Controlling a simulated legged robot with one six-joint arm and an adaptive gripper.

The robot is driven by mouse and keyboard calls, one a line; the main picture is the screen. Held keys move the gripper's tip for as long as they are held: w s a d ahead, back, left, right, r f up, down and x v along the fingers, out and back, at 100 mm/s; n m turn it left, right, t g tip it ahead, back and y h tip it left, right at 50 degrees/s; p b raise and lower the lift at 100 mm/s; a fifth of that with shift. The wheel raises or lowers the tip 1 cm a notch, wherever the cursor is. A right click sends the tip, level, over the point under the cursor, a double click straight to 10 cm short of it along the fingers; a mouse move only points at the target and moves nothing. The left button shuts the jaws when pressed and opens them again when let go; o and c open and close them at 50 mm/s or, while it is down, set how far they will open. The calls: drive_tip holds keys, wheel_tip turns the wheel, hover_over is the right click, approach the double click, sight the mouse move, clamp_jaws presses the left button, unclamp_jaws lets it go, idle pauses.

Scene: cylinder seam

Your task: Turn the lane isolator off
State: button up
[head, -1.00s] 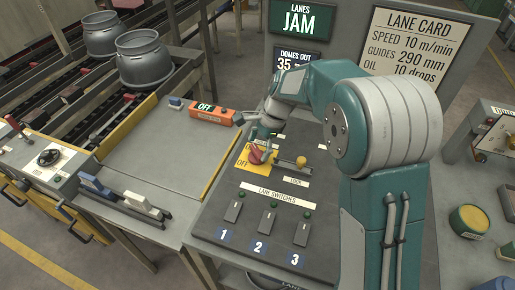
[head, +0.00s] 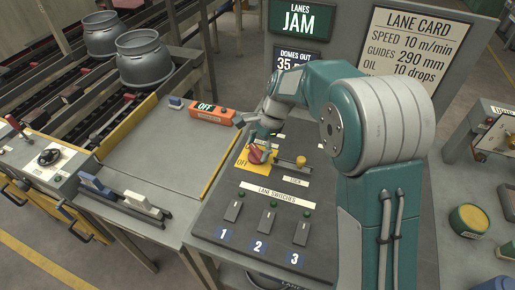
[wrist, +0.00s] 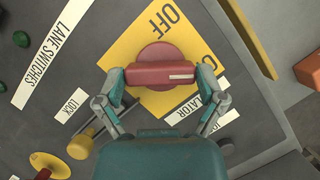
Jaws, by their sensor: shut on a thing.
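The lane isolator is a red rotary handle (wrist: 160,74) on a yellow plate (wrist: 185,22) marked OFF, ON being hidden or cut off. In the head view the red handle (head: 257,154) sits on the grey panel below the JAM screen, partly behind my gripper. My gripper (wrist: 161,78) is shut on the handle, one finger at each end of its bar. In the wrist view the bar lies crosswise, with a white mark toward its right end. The word OFF is above the bar, and part of the isolator label is below right.
A yellow-knobbed lock rod (head: 301,161) is just right of the isolator. Three lane switches (head: 269,217) stand nearer on the panel. The JAM screen (head: 303,22) and lane card board stand behind.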

drive_tip(key=n+g+h, duration=0.1)
drive_tip(key=n, duration=0.3)
drive_tip(key=shift+w+a, duration=0.1)
drive_tip(key=n+h, duration=0.1)
drive_tip(key=n, duration=0.3)
drive_tip(key=shift+n+g+h, duration=0.4)
drive_tip(key=n+h, duration=0.1)
drive_tip(key=n, duration=0.3)
drive_tip(key=shift+a+h, duration=0.1)
drive_tip(key=shift+h, duration=0.3)
drive_tip(key=shift+n+t+h, duration=0.3)
drive_tip(key=shift+n+h, duration=0.4)
drive_tip(key=shift+n, duration=1.3)
drive_tip(key=o, duration=0.8)
drive_tip(key=shift+a, duration=0.15)
